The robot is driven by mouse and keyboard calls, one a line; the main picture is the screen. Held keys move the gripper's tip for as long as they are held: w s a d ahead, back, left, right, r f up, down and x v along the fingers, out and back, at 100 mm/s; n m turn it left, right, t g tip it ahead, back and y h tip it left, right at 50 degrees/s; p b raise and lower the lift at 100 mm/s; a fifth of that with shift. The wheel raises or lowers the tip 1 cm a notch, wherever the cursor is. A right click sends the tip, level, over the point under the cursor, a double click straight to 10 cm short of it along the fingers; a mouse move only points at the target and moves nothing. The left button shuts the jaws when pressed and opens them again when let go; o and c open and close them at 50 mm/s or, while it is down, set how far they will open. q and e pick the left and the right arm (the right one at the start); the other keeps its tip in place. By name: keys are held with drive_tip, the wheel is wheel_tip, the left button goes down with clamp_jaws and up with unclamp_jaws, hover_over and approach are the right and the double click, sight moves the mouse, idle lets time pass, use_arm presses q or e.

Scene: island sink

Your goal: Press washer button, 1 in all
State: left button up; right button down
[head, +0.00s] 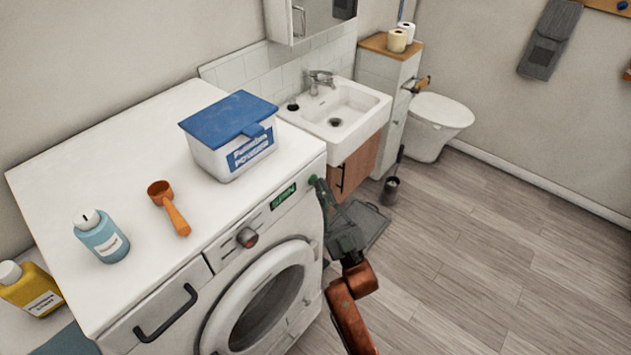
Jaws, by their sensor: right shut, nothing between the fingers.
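The white washer (140,130) fills the left and middle of the view. Its front panel has a green display (283,196), a round knob (247,237) and a drawer with a dark handle (166,313). The round door (262,305) below looks closed. My right gripper (316,184) is shut and empty. Its tips are at the right end of the front panel, just right of the display. I cannot tell whether they touch the panel. The button itself is not distinguishable; the fingertips may cover it. My left gripper is not in view.
On the washer top stand a powder box (232,140) with a blue lid, an orange scoop (170,208) and a blue bottle (102,237). A yellow bottle (32,291) is at the left. A sink (338,110) and toilet (437,122) stand behind. The floor (500,240) at right is clear.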

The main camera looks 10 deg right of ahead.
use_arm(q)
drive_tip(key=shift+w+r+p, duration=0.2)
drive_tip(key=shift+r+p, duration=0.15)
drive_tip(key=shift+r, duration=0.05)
use_arm(e)
drive_tip(key=shift+s+d, duration=0.55)
drive_tip(key=shift+s, duration=0.2)
